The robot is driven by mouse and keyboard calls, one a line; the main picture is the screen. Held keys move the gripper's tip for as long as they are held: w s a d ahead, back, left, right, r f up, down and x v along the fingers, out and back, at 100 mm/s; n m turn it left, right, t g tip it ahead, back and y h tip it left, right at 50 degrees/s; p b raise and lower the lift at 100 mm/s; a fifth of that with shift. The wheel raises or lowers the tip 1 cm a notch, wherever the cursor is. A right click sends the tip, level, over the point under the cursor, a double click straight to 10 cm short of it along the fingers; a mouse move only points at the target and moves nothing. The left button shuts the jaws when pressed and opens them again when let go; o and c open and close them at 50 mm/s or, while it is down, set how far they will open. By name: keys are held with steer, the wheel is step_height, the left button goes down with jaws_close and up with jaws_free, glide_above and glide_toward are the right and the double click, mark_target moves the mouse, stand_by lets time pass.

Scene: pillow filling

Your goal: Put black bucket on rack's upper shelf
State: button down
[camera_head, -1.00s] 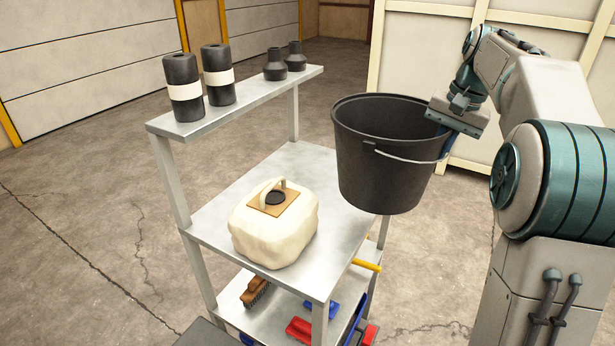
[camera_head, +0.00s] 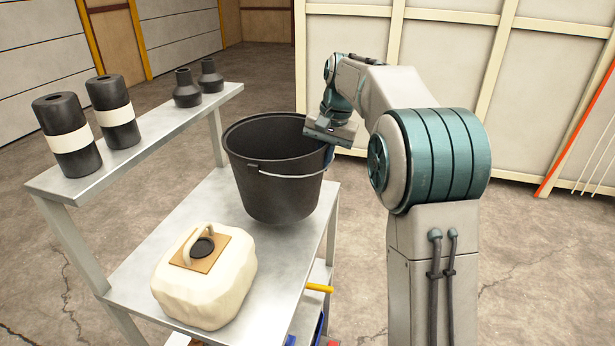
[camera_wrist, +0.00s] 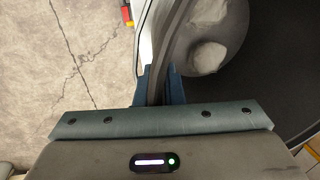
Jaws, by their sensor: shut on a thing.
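The black bucket (camera_head: 275,175) is upright, with its wire handle against its near side. It is over the back right part of the rack's broad upper shelf (camera_head: 195,210); I cannot tell whether its base touches. My gripper (camera_head: 328,152) is shut on the bucket's right rim. In the wrist view my gripper's blue fingers (camera_wrist: 157,88) clasp the rim of the bucket (camera_wrist: 270,60). Whitish lumps (camera_wrist: 208,55) on a grey round surface show inside that rim. The bucket hides part of the shelf behind it.
A cream canister-like block (camera_head: 205,285) with a handle stands on the same shelf, in front of the bucket. Two banded black cylinders (camera_head: 68,140) and two small dark bottles (camera_head: 187,90) stand on the narrow top ledge (camera_head: 150,130). A yellow handle (camera_head: 318,288) sticks out below the shelf.

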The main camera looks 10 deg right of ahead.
steer(key=shift+w+a+f+p, duration=0.15)
steer(key=shift+a+f, duration=0.25)
steer(key=shift+f, duration=0.5)
steer(key=shift+w+a+f+p, duration=0.15)
steer(key=shift+a+f, duration=0.25)
steer(key=shift+f, duration=0.55)
steer(key=shift+w+a+f, duration=0.2)
steer(key=shift+a+f, duration=0.2)
steer(key=shift+f, duration=0.6)
steer(key=c, duration=1.5)
jaws_free()
steer(key=shift+c, duration=0.2)
